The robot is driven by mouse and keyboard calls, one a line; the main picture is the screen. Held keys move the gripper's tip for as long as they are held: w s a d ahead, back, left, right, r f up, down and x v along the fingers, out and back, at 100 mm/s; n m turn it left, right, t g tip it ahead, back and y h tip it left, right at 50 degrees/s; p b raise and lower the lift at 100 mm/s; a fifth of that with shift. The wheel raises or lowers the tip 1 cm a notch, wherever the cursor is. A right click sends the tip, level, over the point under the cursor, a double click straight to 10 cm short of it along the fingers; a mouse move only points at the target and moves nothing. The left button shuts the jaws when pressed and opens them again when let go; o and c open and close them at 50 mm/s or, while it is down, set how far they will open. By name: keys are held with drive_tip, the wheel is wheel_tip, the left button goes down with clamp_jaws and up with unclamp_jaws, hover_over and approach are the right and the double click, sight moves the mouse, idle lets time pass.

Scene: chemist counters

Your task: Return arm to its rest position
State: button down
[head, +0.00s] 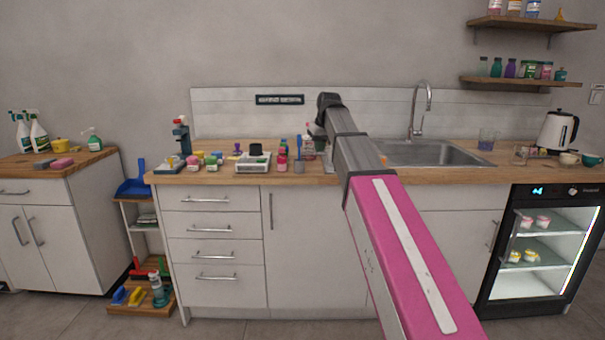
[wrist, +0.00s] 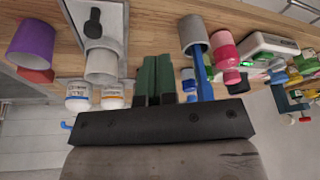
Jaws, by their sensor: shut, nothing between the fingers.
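My arm (head: 400,250), with a pink link and a grey forearm, reaches from the lower right of the head view out over the wooden counter (head: 225,175). Its far end is over the counter, left of the sink. My gripper (wrist: 155,78) shows in the wrist view as two dark green fingers side by side, shut with nothing between them. In the head view the fingers are mostly hidden by the arm. Jars and cups appear close around the fingers in the wrist view; I cannot tell whether any touch.
Near the fingers are white pill bottles (wrist: 79,96), a grey cup (wrist: 194,35), a pink bottle (wrist: 224,48) and a purple cup (wrist: 34,40). A tray (head: 253,163) stands on the counter. The sink (head: 430,153) and faucet (head: 420,105) are right of the arm; shelves (head: 530,82) hang upper right.

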drive_tip(key=s+d+f+m+g, duration=0.1)
drive_tip(key=s+d+f, duration=0.35)
drive_tip(key=f, duration=0.75)
drive_tip(key=s+d+f+m+h, duration=0.1)
drive_tip(key=s+d+f, duration=0.1)
drive_tip(key=s+f, duration=0.75)
drive_tip(key=s+d+f+m+g, duration=0.1)
drive_tip(key=s+d+f, duration=0.25)
drive_tip(key=f, duration=1.05)
drive_tip(key=s+d+f+m+g, duration=0.1)
drive_tip(key=s+d+f, duration=0.1)
drive_tip(key=s+f, duration=0.7)
drive_tip(key=s, duration=0.2)
drive_tip(key=shift+s+d+f+m+h, duration=0.25)
drive_tip(key=shift+s+d+m+h, duration=0.05)
drive_tip(key=shift+d+m+h, duration=0.1)
